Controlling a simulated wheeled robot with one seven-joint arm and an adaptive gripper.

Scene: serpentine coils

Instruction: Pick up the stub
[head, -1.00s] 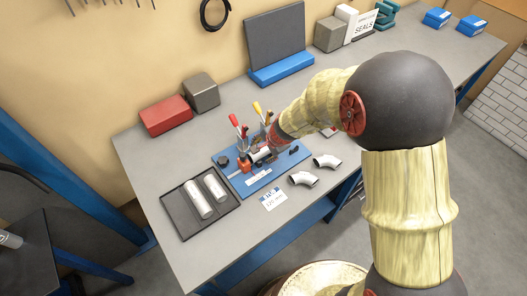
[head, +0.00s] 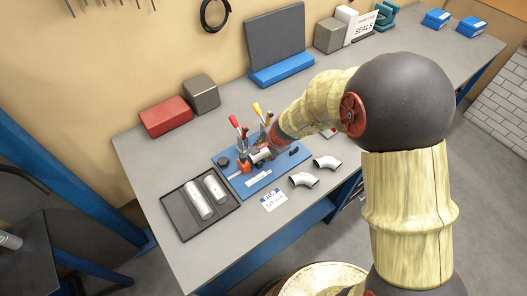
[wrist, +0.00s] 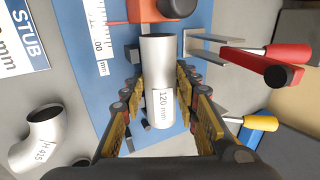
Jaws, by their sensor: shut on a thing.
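The stub (wrist: 158,85) is a short silver tube marked 126 mm. In the wrist view it lies lengthwise between the two yellow-padded fingers of my gripper (wrist: 160,98), which is shut on it. Its far end is near an orange block (wrist: 165,10). In the head view the stub (head: 261,156) shows small beside the orange block (head: 244,166), over the blue board (head: 258,186). My gripper (head: 268,148) partly hides it there. I cannot tell whether the stub still touches its support.
Red-handled (wrist: 265,65) and yellow-handled (wrist: 250,122) clamps stand close beside my gripper. Two silver elbows (head: 303,180) (head: 327,163) lie right of the board. A dark tray (head: 178,216) holds two larger tubes. A stub card (head: 273,200) lies in front.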

